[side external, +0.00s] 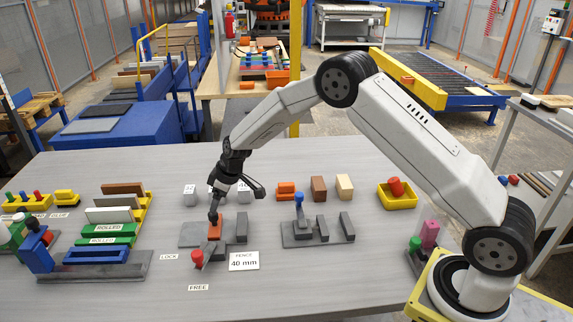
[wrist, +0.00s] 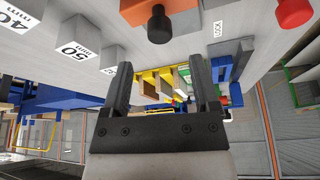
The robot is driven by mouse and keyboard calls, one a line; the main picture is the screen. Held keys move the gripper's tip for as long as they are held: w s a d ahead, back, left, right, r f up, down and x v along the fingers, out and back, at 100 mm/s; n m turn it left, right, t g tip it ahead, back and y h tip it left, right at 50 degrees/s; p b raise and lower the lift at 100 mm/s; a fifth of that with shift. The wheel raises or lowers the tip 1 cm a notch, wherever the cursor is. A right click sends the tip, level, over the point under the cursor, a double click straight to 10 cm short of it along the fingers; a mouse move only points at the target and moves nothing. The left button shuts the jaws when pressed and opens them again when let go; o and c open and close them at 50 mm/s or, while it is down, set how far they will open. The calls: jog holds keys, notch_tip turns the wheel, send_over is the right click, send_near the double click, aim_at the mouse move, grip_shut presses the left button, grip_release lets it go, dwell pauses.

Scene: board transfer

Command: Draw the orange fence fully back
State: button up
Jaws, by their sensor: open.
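The orange fence (side external: 215,229) sits on a grey base plate (side external: 190,238) near the middle of the table. A black knob (wrist: 158,27) stands out from the fence, whose orange face (wrist: 150,8) shows at the top of the wrist view. The knob appears beyond the fingertips, in line with the gap; I cannot tell whether anything touches. A red knob (side external: 197,257) stands at the front of the plate.
LOCK (side external: 169,257) and FREE (side external: 199,288) labels lie by the red knob. A "FENCE 40 mm" card (side external: 244,261) lies to the right. Grey marked blocks (side external: 190,192) stand behind the plate. A second grey fixture with a blue knob (side external: 299,198) is to the right.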

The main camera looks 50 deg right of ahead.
jog(key=shift+x, duration=2.9)
grip_shut()
